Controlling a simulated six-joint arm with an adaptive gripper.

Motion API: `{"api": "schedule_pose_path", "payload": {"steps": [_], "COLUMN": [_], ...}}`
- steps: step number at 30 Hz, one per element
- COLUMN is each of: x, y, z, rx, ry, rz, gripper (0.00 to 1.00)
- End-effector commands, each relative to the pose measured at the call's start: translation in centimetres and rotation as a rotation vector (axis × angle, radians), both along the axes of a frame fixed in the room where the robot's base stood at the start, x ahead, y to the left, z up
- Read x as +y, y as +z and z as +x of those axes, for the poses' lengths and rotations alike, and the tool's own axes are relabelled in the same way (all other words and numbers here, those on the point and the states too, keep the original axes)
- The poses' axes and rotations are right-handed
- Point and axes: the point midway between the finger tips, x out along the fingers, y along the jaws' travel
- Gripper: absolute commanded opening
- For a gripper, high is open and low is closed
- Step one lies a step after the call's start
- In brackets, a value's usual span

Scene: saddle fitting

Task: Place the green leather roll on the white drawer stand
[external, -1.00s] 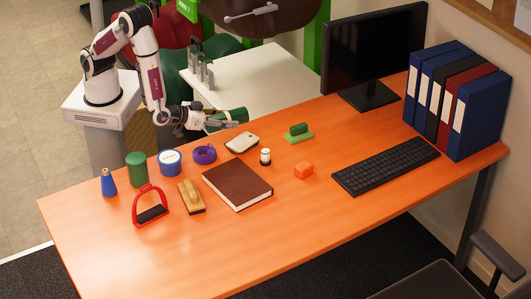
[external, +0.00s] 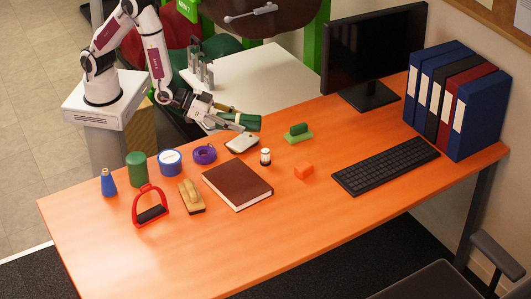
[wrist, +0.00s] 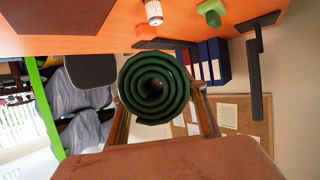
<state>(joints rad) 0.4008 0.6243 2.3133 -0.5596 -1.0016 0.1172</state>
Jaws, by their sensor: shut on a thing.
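The green leather roll (external: 249,122) is held in my gripper (external: 238,123), above the back edge of the orange desk. In the wrist view, the roll (wrist: 154,88) shows its spiral end between the two fingers of my gripper (wrist: 160,110). My gripper is shut on it. The white drawer stand (external: 265,82) is behind the desk, beyond the roll, with a grey metal fixture on its left part. Its drawers are hidden, and the roll is apart from its top.
On the orange desk (external: 300,220), a white phone-like item (external: 242,143), a small white bottle (external: 265,156) and a green block-shaped item (external: 299,133) lie near the roll. A monitor (external: 375,55) stands right of the stand. The stand's right part is clear.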

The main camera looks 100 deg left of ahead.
Motion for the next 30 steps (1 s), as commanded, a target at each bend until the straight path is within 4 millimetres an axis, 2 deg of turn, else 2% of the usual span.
{"api": "schedule_pose_path", "payload": {"steps": [11,17,24,30], "x": [1.3,3.1,6.9,10.4], "y": [3.2,5.2,8.4,10.2], "z": [0.5,0.7,0.9,1.1], "rx": [-0.003,-0.005,-0.007,-0.004], "ry": [-0.138,-0.188,-0.187,-0.128], "rz": [-0.001,0.000,0.001,0.000], "gripper": [0.12,0.12,0.12,0.12]}}
